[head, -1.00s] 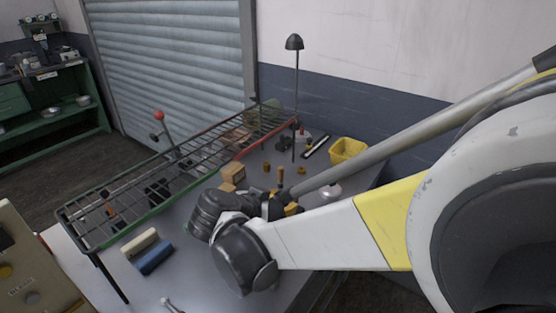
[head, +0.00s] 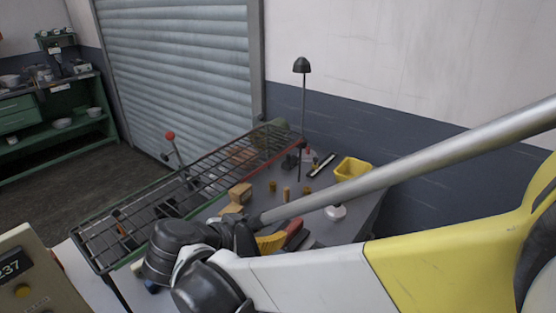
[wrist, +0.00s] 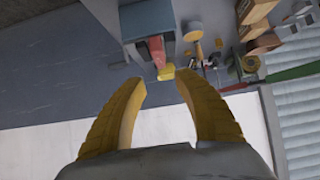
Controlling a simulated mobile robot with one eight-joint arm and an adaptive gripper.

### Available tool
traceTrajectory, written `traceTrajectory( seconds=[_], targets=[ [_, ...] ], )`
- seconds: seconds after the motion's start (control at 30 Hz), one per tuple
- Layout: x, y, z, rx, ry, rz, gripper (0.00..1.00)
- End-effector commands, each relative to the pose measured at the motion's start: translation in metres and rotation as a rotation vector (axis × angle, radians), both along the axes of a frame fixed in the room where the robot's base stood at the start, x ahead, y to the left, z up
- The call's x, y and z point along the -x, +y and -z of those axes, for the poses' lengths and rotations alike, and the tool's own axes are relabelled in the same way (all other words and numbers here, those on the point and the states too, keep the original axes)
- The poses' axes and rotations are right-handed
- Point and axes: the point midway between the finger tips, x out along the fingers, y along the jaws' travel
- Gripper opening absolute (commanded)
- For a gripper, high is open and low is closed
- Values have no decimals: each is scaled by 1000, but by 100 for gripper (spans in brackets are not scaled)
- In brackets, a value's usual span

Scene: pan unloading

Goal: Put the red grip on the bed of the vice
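My gripper (wrist: 158,88) is open, with its two curved yellow fingers apart and nothing between them. It also shows low over the table in the head view (head: 270,241), partly hidden by my arm. In the wrist view a red piece (wrist: 156,48), which looks like the red grip, lies just beyond the fingertips with a small yellow piece at its lower end. It is against a grey block with a dark top (wrist: 146,20), perhaps the vice; I cannot tell its bed apart. In the head view a red and dark object (head: 294,231) shows beside the yellow fingers.
A wire rack with a green and red frame (head: 150,205) runs along the table's left side. A wooden block (head: 240,193), small brown cylinders (head: 286,194), a yellow bin (head: 352,168) and a lamp (head: 302,66) stand behind my gripper.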

Motion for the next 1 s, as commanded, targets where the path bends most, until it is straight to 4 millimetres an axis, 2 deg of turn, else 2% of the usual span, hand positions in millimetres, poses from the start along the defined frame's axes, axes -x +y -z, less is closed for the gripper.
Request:
traceTrajectory(
  seconds=[0.13, 0.23, 0.37, 0.4, 0.5, 0.6, 0.8, 1.0],
  targets=[
    [9, 4, -8, 2, 10, -3, 37],
    [9, -18, -10, 5, 77, -23, 37],
    [17, -78, -8, -7, 258, -112, 37],
    [23, -98, -7, -22, 318, -157, 37],
    [46, -143, -4, -70, 423, -288, 37],
    [71, -173, -3, -114, 454, -420, 37],
    [103, -201, -4, -134, 390, -594, 37],
    [111, -209, -6, -118, 342, -648, 37]
  ],
)
